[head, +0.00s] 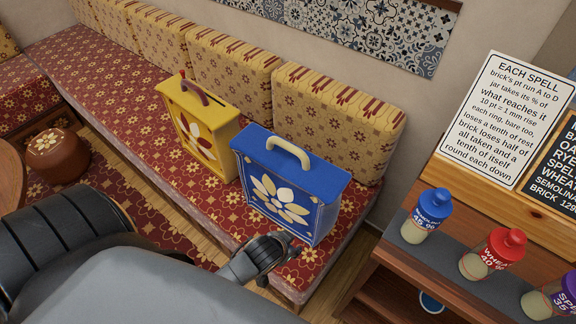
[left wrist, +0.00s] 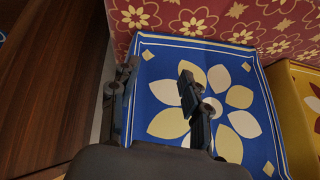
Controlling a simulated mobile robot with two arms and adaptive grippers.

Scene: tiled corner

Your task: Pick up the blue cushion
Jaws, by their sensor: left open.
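The blue cushion (head: 290,190) is a box-like block with a cream handle on top and a cream and yellow flower on its front. It stands upright at the near end of the patterned bench seat. My left gripper (head: 284,243) is just in front of the cushion's lower front face. In the left wrist view, the open left gripper (left wrist: 158,75) has its two fingers apart, in front of the cushion's flowered face (left wrist: 160,62). Nothing is held between them. Whether a finger touches the cushion I cannot tell. My right gripper is not in view.
A yellow cushion (head: 196,122) with a red handle stands left of the blue one on the bench (head: 95,72). Patterned back cushions (head: 335,120) line the wall. A wooden stand (head: 393,262) with colored jars is at the right. A brown stool (head: 58,155) is at the left.

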